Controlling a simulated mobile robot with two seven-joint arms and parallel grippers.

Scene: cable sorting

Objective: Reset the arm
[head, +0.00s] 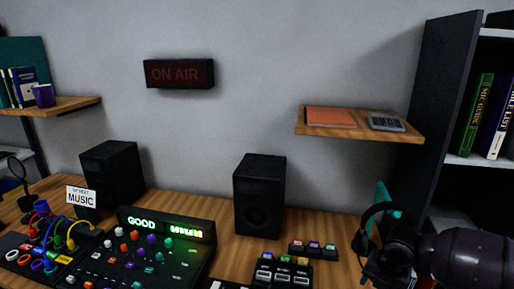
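My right arm comes in at the bottom right, and its dark gripper (392,262) is at the lower right near the desk's right end. Its fingers are dark and partly out of the frame, so I cannot tell whether they are open or hold anything. My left gripper is not in view. Several coloured cables (60,232), among them yellow, blue and red, stand at the left of the desk beside a mixer (150,262). The mixer's lit display reads GOOD.
Two black speakers (259,195) stand at the back of the wooden desk (222,240). Small button blocks (283,270) lie right of the mixer. Dark headphones (372,218) are near my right gripper. A wall shelf (345,128) and a tall bookcase (436,110) are at the right.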

